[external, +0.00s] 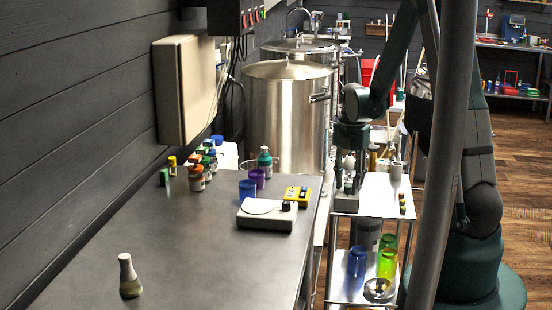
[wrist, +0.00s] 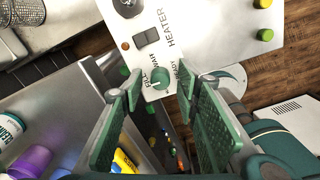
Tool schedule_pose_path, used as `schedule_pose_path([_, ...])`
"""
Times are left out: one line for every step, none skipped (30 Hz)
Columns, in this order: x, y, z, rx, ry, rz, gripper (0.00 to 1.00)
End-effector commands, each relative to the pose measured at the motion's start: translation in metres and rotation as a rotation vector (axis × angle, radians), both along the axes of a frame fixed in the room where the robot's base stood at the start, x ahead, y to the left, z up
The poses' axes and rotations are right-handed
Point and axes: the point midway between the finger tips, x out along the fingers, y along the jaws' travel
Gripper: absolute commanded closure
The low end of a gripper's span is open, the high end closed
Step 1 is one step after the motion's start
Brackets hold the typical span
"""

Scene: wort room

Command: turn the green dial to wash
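The green dial (wrist: 160,82) sits on a white panel (wrist: 205,40) in the wrist view. "FILL", "READY" and "HEATER" can be read around it; another small label is hard to read. A pale pointer mark shows on the dial, but I cannot tell exactly which label it points to. My gripper (wrist: 164,96) is open, with its green pads on either side of the dial in the picture and nothing between them. In the external view, my gripper (external: 348,198) points down beside the steel cart's top; the dial cannot be made out there.
The grey counter (external: 190,260) holds bottles, cups, a scale (external: 266,215) and a flask (external: 129,275). A steel tank (external: 285,120) stands behind. The cart's lower shelf holds coloured beakers (external: 388,262).

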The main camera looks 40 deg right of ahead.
Motion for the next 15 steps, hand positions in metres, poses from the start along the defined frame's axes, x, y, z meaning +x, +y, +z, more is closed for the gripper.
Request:
schedule_pose_path([-0.0001, 0.0001, -0.0004, 0.000, 0.000, 0.000, 0.68])
schedule_pose_path([-0.0001, 0.0001, -0.0004, 0.000, 0.000, 0.000, 0.68])
schedule_pose_path([-0.0001, 0.0001, -0.0004, 0.000, 0.000, 0.000, 0.68])
schedule_pose_path([-0.0001, 0.0001, -0.0003, 0.000, 0.000, 0.000, 0.68])
schedule_pose_path([-0.0001, 0.0001, -0.0003, 0.000, 0.000, 0.000, 0.68])
schedule_pose_path([-0.0002, 0.0000, -0.0003, 0.000, 0.000, 0.000, 0.68])
schedule_pose_path([-0.0002, 0.0000, -0.0003, 0.000, 0.000, 0.000, 0.68])
schedule_pose_path([-0.0003, 0.0001, -0.0002, 0.000, 0.000, 0.000, 0.69])
schedule_pose_path([-0.0003, 0.0001, -0.0002, 0.000, 0.000, 0.000, 0.74])
schedule_pose_path([-0.0003, 0.0001, -0.0002, 0.000, 0.000, 0.000, 0.78])
schedule_pose_path([-0.0003, 0.0001, -0.0002, 0.000, 0.000, 0.000, 0.82])
schedule_pose_path([-0.0003, 0.0001, -0.0002, 0.000, 0.000, 0.000, 0.88])
schedule_pose_path([-0.0003, 0.0001, -0.0002, 0.000, 0.000, 0.000, 0.92])
schedule_pose_path([-0.0003, 0.0001, -0.0002, 0.000, 0.000, 0.000, 0.95])
schedule_pose_path([-0.0003, 0.0001, -0.0002, 0.000, 0.000, 0.000, 0.95])
